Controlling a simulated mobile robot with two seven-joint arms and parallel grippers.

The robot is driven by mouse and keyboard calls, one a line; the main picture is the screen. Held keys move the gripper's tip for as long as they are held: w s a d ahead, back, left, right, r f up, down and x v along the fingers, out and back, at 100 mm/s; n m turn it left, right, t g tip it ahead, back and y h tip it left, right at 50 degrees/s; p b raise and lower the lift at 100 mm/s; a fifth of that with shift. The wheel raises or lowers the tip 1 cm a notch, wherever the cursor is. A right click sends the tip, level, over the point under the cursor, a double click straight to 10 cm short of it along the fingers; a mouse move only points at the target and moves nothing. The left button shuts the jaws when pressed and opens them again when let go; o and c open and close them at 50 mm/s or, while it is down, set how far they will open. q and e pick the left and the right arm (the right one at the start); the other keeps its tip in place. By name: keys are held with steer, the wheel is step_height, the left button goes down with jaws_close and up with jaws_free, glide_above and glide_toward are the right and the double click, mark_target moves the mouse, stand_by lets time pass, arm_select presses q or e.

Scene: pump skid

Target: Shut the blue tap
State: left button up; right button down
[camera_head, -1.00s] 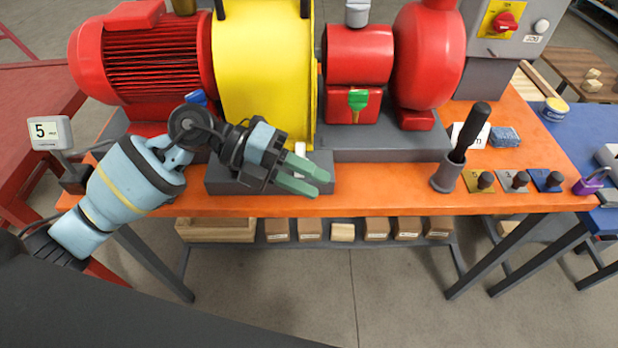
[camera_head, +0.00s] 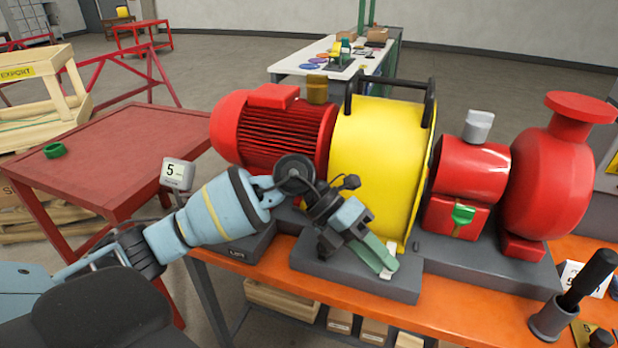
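My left gripper (camera_head: 384,262) reaches in from the left, its green fingers pointing down and right. It is in front of the yellow guard (camera_head: 375,150) and over a grey block (camera_head: 350,272) at the bench's front. Small white parts show at its fingertips; whether the fingers are apart or hold anything cannot be made out. No blue tap can be made out now; the area behind my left arm's wrist is hidden. A green tap (camera_head: 463,214) is on the red pump part (camera_head: 468,172), clear of the gripper. My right gripper is not in view.
A red motor (camera_head: 270,130) stands behind my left arm, and a red pump casing (camera_head: 548,180) is at the right. A display reading 5 (camera_head: 177,174) stands left of the motor. A dark holder with a black handle (camera_head: 575,295) is at the lower right. The red table (camera_head: 120,160) is mostly clear.

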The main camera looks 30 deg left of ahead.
arm_select(q)
steer(key=w+a+r+m+t+y, duration=0.1)
steer(key=w+a+r+y, duration=0.2)
steer(key=a, duration=0.5)
steer(key=w+a+r+m+t+y, duration=0.1)
steer(key=w+a+r+m+y, duration=0.2)
steer(key=a, duration=0.5)
steer(key=w+a+r+t+y, duration=0.1)
steer(key=a+r+y, duration=0.3)
steer(key=a, duration=0.5)
steer(key=shift+h, duration=0.6)
steer(key=shift+w+d+x, duration=0.15)
steer(key=shift+d+x, duration=0.05)
steer(key=shift+x, duration=1.6)
steer(key=shift+w+d+x, duration=0.15)
steer(key=shift+w+x, duration=0.05)
steer(key=shift+x, duration=1.55)
steer(key=shift+r, duration=0.15)
jaws_close()
